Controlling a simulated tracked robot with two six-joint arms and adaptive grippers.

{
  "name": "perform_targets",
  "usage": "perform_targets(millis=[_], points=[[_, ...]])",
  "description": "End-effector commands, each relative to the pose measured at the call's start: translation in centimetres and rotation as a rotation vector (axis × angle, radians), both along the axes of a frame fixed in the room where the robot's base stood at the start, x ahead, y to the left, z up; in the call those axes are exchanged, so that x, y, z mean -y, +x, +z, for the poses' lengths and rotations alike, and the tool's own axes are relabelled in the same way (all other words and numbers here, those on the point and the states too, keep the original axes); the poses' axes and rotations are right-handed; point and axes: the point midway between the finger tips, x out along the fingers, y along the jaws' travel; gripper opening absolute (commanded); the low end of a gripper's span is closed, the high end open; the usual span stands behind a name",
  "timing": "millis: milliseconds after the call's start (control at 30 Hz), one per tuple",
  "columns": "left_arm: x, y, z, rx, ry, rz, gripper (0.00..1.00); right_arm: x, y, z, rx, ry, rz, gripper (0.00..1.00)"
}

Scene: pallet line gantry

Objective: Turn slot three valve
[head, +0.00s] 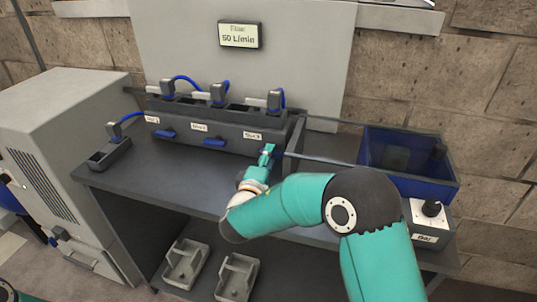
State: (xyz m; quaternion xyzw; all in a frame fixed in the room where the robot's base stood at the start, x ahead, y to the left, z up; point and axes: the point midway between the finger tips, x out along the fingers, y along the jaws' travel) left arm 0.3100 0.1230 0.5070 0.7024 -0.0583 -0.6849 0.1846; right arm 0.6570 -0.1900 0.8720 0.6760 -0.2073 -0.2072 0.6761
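A dark manifold box (225,133) stands at the back of the grey bench, with three labelled slots along its front. The slot three label (252,136) is at the right end. Blue valve handles show under the slot one label (165,134) and the slot two label (213,142). My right gripper (267,152) is at the front of the box, just below and right of the slot three label. It covers the place of the slot three valve, so that handle is hidden. I cannot tell whether its fingers are open or shut, or whether they touch it. My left gripper is out of view.
Grey connectors with blue hoses (218,94) stand on the box. Another connector sits in a dark holder (109,153) at the bench's left. A blue bin (408,178) and a white knob unit (429,214) stand at the right. A display (240,35) reads 50 L/min.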

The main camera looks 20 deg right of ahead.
Motion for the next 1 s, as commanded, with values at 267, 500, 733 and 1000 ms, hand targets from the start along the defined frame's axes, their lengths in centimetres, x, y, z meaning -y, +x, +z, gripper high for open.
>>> perform_targets(millis=[267,500,733,1000], points=[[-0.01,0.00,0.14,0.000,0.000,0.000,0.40,0.62,0.87,-0.06,-0.001,0.000,0.000,0.39],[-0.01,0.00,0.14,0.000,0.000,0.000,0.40,0.63,0.84,-0.06,-0.001,0.001,0.000,0.25],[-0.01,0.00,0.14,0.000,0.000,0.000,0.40,0.63,0.82,-0.09,-0.002,0.000,0.000,0.00],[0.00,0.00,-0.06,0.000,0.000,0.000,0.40,0.62,0.80,-0.25,-0.010,-0.008,0.000,0.00]])
